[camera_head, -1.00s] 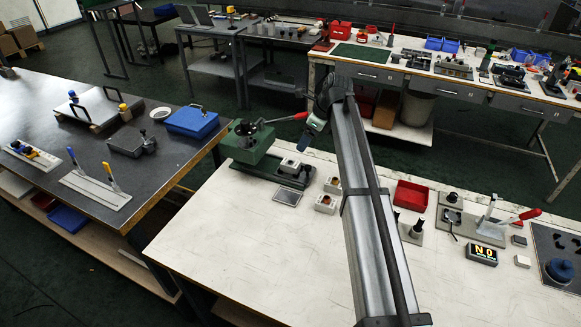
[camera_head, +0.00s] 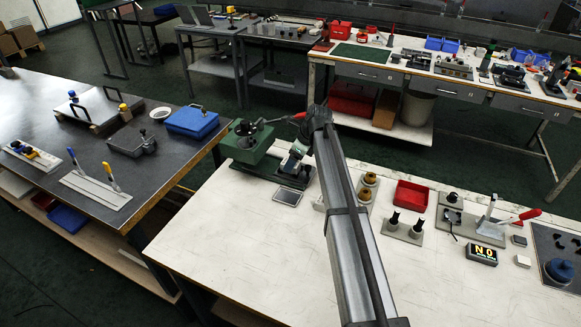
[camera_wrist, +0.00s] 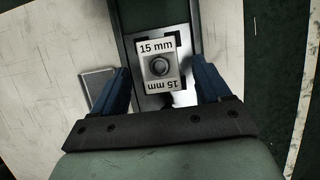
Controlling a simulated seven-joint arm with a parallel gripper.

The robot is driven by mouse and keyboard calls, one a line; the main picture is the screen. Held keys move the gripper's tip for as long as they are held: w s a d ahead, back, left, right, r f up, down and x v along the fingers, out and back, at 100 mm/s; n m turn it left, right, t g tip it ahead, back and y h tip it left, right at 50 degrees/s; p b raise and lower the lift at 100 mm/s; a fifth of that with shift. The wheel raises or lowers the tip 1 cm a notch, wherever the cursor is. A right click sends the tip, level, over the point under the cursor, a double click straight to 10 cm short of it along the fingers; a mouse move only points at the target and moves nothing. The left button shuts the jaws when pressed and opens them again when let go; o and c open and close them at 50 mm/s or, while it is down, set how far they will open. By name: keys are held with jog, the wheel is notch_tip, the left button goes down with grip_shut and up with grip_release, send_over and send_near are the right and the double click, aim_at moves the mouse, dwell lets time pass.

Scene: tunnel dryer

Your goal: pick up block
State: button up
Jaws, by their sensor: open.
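A light grey block (camera_wrist: 159,66) marked "15 mm" on two sides, with a round centre, sits on a plate on the dark green base of a press. My gripper (camera_wrist: 160,80) is open, its two blue fingers apart to the left and right of the block with a gap on each side. The block is in front of the fingers, not held. In the head view my gripper (camera_head: 291,163) is low beside the green press (camera_head: 247,142), and it and my arm hide the block there.
The press's red-tipped lever (camera_head: 298,116) rises close to my wrist. A flat grey plate (camera_head: 288,196) lies in front of the press base. A red bin (camera_head: 411,195) and a holder with two black pegs (camera_head: 404,227) stand to the right. The front left of the white table is clear.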

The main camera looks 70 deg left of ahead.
jog(key=shift+x, duration=1.05)
jog(key=shift+c, duration=0.2)
jog(key=c, duration=1.3)
notch_tip(320, 180, up, 18)
jog(key=shift+r, duration=0.1)
